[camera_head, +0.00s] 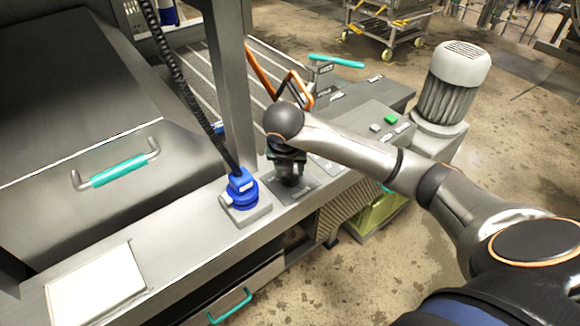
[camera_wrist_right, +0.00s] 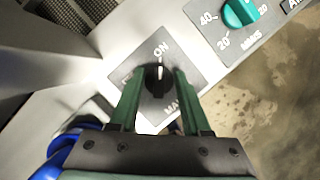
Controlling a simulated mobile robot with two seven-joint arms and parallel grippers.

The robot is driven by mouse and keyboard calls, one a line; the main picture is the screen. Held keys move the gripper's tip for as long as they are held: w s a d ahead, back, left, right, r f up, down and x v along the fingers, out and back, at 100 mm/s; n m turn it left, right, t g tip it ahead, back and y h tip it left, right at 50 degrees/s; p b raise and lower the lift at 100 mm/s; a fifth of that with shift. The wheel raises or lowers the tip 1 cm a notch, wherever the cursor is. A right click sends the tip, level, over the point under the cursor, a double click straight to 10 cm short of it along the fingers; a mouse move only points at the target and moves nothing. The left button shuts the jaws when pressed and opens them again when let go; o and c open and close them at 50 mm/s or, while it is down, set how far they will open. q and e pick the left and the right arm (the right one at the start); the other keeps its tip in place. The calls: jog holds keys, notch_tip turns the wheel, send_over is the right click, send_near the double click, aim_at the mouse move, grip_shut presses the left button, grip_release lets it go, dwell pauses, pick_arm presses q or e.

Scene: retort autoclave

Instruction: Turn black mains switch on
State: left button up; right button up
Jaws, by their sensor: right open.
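The black mains switch (camera_wrist_right: 153,84) is a round knob on a grey plate (camera_wrist_right: 188,70) in the right wrist view. A white mark on the knob lies on the side of the word ON. Another label, at the left, is mostly covered by a finger, and lettering starting "MA" is partly covered below. My right gripper (camera_wrist_right: 157,76) is open, with one green finger on each side of the knob. I cannot tell whether the fingers touch it. In the head view my right gripper (camera_head: 288,168) is over the plate and hides the switch. My left gripper is not in view.
A blue plug (camera_head: 240,186) with a black coiled cable stands left of my gripper, by a grey upright post (camera_head: 232,80). A teal dial (camera_wrist_right: 240,12) is at the upper right in the wrist view. A green button (camera_head: 391,118) and a motor (camera_head: 450,85) are farther right.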

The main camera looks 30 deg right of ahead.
jog(key=v, duration=0.8)
notch_tip(320, 180, up, 4)
jog(key=p, duration=0.3)
send_over(288, 191)
jog(key=s+a, duration=0.1)
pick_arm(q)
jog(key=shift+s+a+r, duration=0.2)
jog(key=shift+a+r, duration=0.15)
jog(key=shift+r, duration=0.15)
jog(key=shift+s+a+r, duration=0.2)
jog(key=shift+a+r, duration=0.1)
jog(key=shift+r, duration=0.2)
pick_arm(e)
jog(key=shift+s+a, duration=0.1)
jog(key=shift+s, duration=0.1)
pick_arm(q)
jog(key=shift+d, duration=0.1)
